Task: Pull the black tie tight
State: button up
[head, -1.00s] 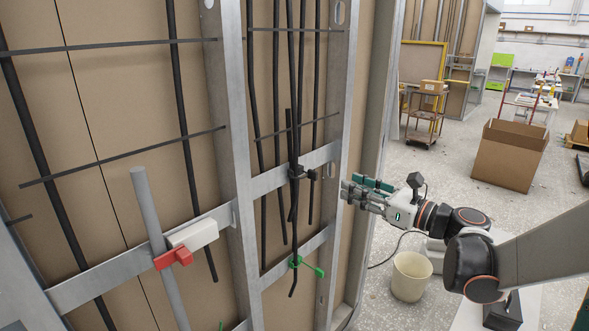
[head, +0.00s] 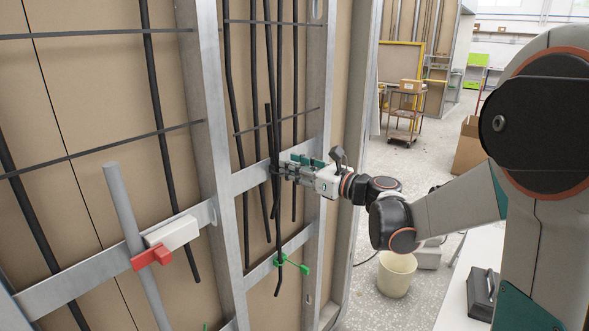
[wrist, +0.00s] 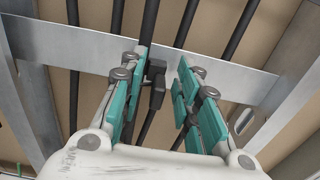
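The black tie (wrist: 156,70) shows in the wrist view as a small dark block with a short tail, at a black cable in front of the metal crossbar (wrist: 230,70). In the head view my gripper (head: 280,171) covers it. My gripper (wrist: 161,68) is open, with its teal-padded fingers on either side of the tie's block. The block is nearer the left finger. I cannot tell whether either finger touches it.
Several black cables (head: 148,90) run down the brown wall between metal uprights (head: 205,110). A green tie (head: 292,264) is on the lower crossbar. A red clip (head: 152,257) and white block (head: 172,232) sit lower left. A pale bucket (head: 397,274) stands on the floor.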

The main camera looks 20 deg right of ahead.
grip_shut()
jog(key=v, duration=0.4)
jog(key=shift+s, duration=0.15)
grip_release()
jog(key=shift+d, duration=0.1)
